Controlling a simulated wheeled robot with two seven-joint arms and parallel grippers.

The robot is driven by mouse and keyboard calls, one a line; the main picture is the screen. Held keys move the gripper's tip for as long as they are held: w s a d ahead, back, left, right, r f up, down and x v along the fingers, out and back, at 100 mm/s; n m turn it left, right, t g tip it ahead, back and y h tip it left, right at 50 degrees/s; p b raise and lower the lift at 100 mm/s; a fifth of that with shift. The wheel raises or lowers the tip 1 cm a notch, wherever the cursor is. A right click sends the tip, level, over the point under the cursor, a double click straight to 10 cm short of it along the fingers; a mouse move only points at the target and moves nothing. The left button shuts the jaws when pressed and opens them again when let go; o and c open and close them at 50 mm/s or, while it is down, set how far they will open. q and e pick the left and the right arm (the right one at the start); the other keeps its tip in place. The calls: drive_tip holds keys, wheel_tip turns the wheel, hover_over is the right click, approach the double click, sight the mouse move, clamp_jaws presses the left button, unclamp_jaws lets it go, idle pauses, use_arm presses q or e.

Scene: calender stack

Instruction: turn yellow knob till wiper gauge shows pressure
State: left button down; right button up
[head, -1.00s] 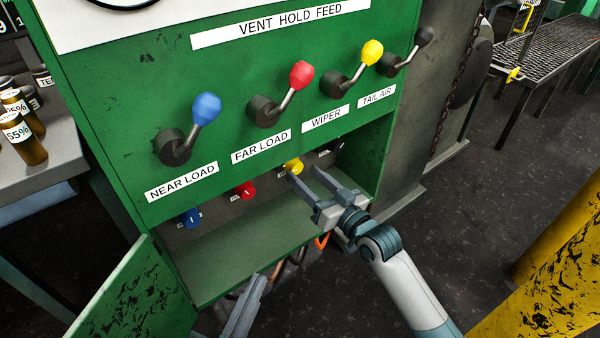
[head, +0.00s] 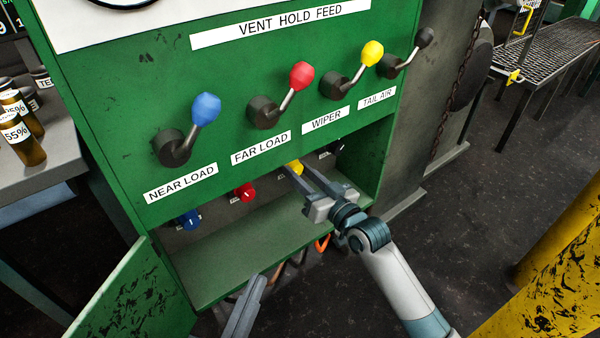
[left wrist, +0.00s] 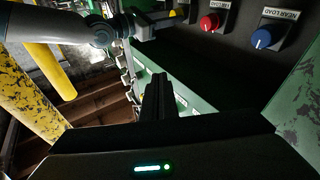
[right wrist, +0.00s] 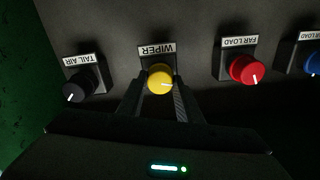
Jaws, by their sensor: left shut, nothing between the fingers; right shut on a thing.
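The yellow knob (right wrist: 159,79) sits under the WIPER label (right wrist: 157,48) inside the open green compartment; in the head view (head: 294,168) it is partly covered by the fingers. My right gripper (right wrist: 160,88) is shut on it, one finger on each side; it also shows in the head view (head: 302,174). The knob's white mark points to the lower right in the right wrist view. My left gripper (head: 262,280) is shut and empty, low in front of the compartment; its fingers show in the left wrist view (left wrist: 159,85). No wiper gauge reading is visible.
A red knob (right wrist: 247,69) and a black knob (right wrist: 76,87) flank the yellow one, with a blue knob (head: 190,220) further left. Levers with coloured balls stand above. An open green door (head: 140,295) is at lower left. Orange hose hangs below the shelf.

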drive_tip(key=m+p, duration=0.2)
drive_tip(key=shift+r+p, duration=0.1)
drive_tip(key=shift+p, duration=0.25)
use_arm(q)
drive_tip(key=s+a+f+g+y+p, duration=0.1)
drive_tip(key=s+a+f+g, duration=0.1)
drive_tip(key=f+g, duration=0.3)
drive_tip(key=s+a+f+g+y+p, duration=0.1)
drive_tip(key=f+g, duration=0.4)
drive_tip(key=f, duration=0.6)
drive_tip(key=shift+s+a+n+g+y, duration=0.3)
drive_tip(key=shift+s+a+y, duration=0.1)
drive_tip(key=shift+a+y, duration=0.4)
use_arm(e)
drive_tip(key=m, duration=0.3)
drive_tip(key=o, duration=1)
drive_tip(key=shift+o, duration=0.2)
drive_tip(key=shift+p+v, duration=0.3)
drive_tip(key=shift+v, duration=0.55)
use_arm(q)
drive_tip(key=shift+s+a+f+g+y+p, duration=0.3)
drive_tip(key=shift+s+a+f+g+p, duration=0.25)
drive_tip(key=shift+s+a+f+g, duration=0.25)
use_arm(e)
drive_tip(key=v, duration=1.5)
drive_tip(key=shift+s+d, duration=0.25)
drive_tip(key=shift+s, duration=0.05)
